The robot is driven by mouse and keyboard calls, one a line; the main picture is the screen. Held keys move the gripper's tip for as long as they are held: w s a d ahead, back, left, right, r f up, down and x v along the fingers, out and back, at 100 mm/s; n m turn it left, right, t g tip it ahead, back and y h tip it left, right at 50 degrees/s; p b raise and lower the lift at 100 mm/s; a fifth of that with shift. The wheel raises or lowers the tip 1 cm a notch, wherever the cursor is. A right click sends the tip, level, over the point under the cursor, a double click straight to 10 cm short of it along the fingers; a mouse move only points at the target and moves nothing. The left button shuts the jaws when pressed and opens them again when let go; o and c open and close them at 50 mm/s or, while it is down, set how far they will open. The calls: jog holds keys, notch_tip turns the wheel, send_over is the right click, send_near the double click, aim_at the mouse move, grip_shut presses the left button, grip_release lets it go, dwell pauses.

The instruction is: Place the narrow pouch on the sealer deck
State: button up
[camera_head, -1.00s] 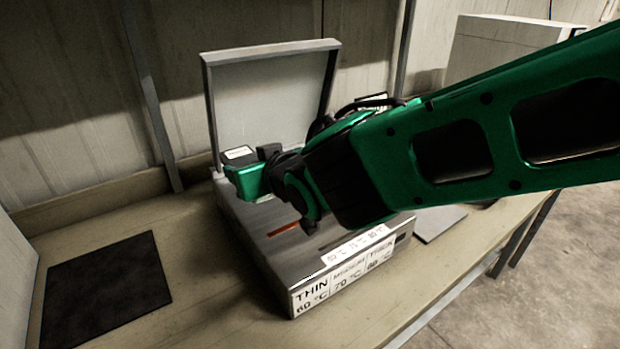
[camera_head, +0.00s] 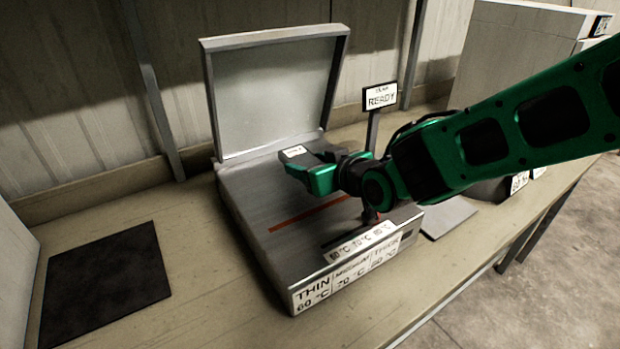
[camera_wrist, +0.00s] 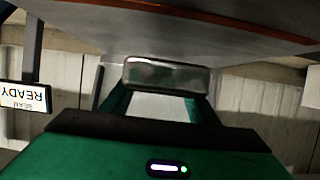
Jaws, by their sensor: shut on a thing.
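The sealer is a grey box with a flat deck (camera_head: 262,195), a raised lid (camera_head: 270,95) and an orange strip (camera_head: 308,212) across the deck. My gripper (camera_head: 302,166) reaches in from the right and is over the deck. It also shows in the wrist view (camera_wrist: 165,100), where it is shut on a small greyish, translucent-looking pouch (camera_wrist: 167,76) at its fingertips. In the head view a small white labelled patch (camera_head: 293,151) shows at the fingertips. Most of the pouch is hidden there, and I cannot tell whether it touches the deck.
A READY sign (camera_head: 380,97) stands on a post at the deck's right rear. The deck's front carries temperature labels (camera_head: 345,272). A dark mat (camera_head: 105,270) lies on the bench at left. A large pale box (camera_head: 515,65) stands at back right. The deck's left front is clear.

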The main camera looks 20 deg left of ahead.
jog(key=shift+f, duration=2)
jog(key=o, duration=1.1)
jog(key=v, duration=1.2)
